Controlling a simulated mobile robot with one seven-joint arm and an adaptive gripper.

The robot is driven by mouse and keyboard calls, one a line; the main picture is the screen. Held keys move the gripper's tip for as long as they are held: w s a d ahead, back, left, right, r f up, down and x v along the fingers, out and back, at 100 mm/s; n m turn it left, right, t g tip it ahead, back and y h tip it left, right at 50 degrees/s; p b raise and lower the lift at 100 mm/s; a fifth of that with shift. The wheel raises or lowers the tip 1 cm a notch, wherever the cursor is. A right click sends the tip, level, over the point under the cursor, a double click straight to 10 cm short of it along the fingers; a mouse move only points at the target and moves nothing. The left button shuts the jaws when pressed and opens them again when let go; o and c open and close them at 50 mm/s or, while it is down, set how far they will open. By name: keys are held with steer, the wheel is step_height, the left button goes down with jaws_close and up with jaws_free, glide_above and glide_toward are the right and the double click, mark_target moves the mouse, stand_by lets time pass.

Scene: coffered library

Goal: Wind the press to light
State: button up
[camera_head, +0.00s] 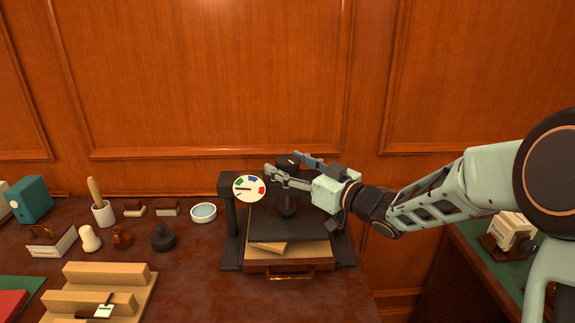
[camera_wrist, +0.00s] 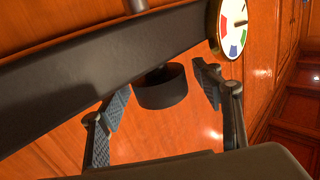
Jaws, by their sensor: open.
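The black press (camera_head: 229,235) stands on the desk, with a crossbar, two posts and a dark plate (camera_head: 290,224) above wooden boards. Its round dial (camera_head: 249,188) has green, blue and red patches on white; the dark needle appears to point left, onto white, in the head view. The dial also shows in the wrist view (camera_wrist: 233,26). My gripper (camera_head: 283,167) is open at the press's top. In the wrist view a black round knob (camera_wrist: 160,88) lies between the spread fingers, with gaps on both sides. In the head view the knob (camera_head: 287,160) is partly hidden by the fingers.
Left of the press stand a dark stamp (camera_head: 163,238), a white dish (camera_head: 203,212), a mortar with pestle (camera_head: 102,212) and a stepped wooden rack (camera_head: 100,290). A panelled wall is close behind. A lower green surface (camera_head: 475,255) lies to the right.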

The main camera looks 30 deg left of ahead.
steer(key=shift+a, duration=0.1)
steer(key=shift+c, duration=0.4)
steer(key=c, duration=1.1)
steer(key=shift+f+t+b, duration=0.1)
steer(key=shift+t+b, duration=0.2)
steer(key=shift+b, duration=0.25)
steer(key=m+t+h+b, duration=0.1)
steer(key=t+b, duration=0.1)
steer(key=b, duration=0.1)
steer(key=shift+f+m, duration=0.1)
steer(key=shift+m, duration=0.3)
steer(key=m+t+h+b, duration=0.1)
steer(key=t+b, duration=0.1)
steer(key=b, duration=0.2)
steer(key=shift+m+h+b, duration=0.3)
steer(key=shift+m, duration=0.1)
steer(key=t+b, duration=0.1)
steer(key=b, duration=0.1)
steer(key=m+h+b, duration=0.1)
steer(key=shift+r+t+b, duration=0.25)
steer(key=shift+t+b, duration=0.1)
steer(key=shift+t, duration=0.05)
steer(key=shift+w, duration=0.1)
steer(key=o, duration=1.2)
